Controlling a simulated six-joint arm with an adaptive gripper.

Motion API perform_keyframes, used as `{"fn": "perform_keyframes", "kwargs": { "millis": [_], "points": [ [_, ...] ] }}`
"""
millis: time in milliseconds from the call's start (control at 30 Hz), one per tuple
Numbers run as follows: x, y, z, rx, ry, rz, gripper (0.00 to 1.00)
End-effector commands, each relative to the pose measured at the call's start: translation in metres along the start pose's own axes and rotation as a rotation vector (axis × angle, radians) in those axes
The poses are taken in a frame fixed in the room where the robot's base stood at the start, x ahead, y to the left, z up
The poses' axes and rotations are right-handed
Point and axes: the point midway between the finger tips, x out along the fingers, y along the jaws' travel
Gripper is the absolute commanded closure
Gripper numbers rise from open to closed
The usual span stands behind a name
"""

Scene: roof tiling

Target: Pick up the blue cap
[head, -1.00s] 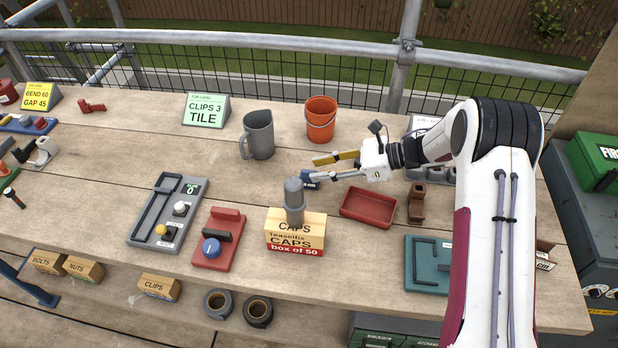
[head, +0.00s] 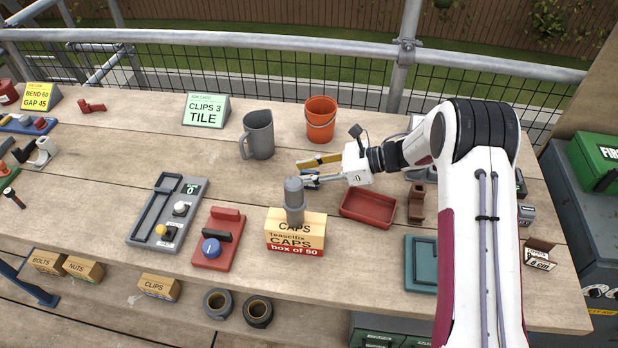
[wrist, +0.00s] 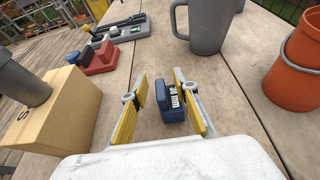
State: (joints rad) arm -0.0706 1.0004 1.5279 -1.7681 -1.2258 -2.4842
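The blue cap (wrist: 172,102), a small dark blue block-like piece with a white "mm" label, sits on the wooden table. In the wrist view it lies between the two yellow-lined fingers of my gripper (wrist: 160,92), nearer the right finger, with a clear gap on its left. Whether the right finger touches it I cannot tell. In the head view my gripper (head: 302,171) is low over the table behind the caps box, and the blue cap (head: 310,174) shows only partly between the fingers. The gripper is open.
The cardboard caps box (head: 296,234) with a grey cylinder (head: 294,195) on it stands close in front of the gripper. A red tray (head: 368,207) is at right. A grey jug (head: 258,136) and an orange bucket (head: 320,120) stand behind.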

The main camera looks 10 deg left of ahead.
Motion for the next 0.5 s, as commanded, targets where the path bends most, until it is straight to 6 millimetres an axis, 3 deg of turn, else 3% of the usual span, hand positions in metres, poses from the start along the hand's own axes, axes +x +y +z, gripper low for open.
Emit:
{"fn": "perform_keyframes", "kwargs": {
  "millis": [33,100,500],
  "points": [
    [-0.0001,-0.0001,0.0001,0.0,0.0,0.0,0.81],
    [-0.0002,-0.0001,0.0001,0.0,0.0,0.0,0.99],
    [-0.0004,-0.0001,0.0007,0.0,0.0,0.0,1.0]
  ]
}}
